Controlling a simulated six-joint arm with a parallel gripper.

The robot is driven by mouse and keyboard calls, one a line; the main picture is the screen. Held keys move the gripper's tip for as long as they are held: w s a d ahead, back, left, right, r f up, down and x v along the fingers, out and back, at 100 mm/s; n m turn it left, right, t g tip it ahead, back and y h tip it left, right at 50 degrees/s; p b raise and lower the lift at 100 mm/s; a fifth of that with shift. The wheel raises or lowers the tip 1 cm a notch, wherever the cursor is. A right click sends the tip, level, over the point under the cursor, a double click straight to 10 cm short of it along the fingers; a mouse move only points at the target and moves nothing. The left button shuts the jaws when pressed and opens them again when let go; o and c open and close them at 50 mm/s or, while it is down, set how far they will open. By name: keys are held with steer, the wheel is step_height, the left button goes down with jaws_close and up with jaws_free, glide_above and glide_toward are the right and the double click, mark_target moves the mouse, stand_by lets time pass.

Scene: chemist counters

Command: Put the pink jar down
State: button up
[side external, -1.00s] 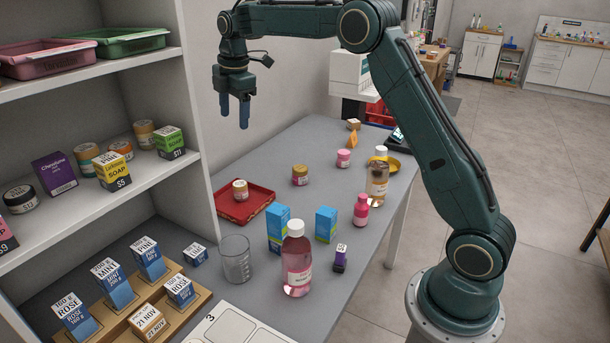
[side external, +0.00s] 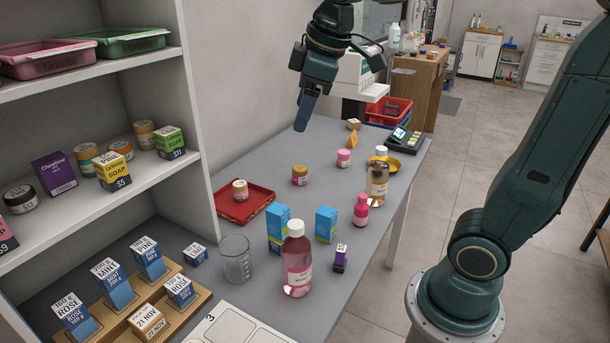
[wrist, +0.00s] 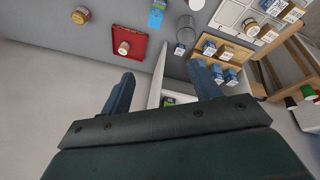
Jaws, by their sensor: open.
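A small pink jar (side external: 344,158) stands upright on the grey counter (side external: 330,185) in the side view, right of a gold-lidded jar (side external: 300,175). I cannot make the pink jar out in the wrist view. My gripper (side external: 304,116) hangs in the air above the far part of the counter, clear of the jars. In the wrist view its two fingers (wrist: 163,82) are spread with nothing between them.
A red tray (side external: 262,206) with one small jar (side external: 240,190) lies near the shelf (side external: 185,165). Blue boxes (side external: 326,224), a large pink bottle (side external: 296,262), a smaller pink bottle (side external: 361,210) and a beaker (side external: 236,259) crowd the near counter. The counter's middle has free room.

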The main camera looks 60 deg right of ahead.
steer(key=s+a+f+m, duration=0.1)
steer(key=s+f+m, duration=0.2)
steer(key=s, duration=0.4)
steer(key=s+a+f+m+t, duration=0.1)
steer(key=s+f+m, duration=0.1)
steer(key=s+f, duration=0.2)
steer(key=s, duration=0.3)
steer(key=shift+s+m, duration=0.35)
steer(key=shift+m, duration=0.05)
steer(key=shift+o, duration=0.5)
steer(key=shift+a, duration=0.1)
steer(key=shift+o, duration=0.6)
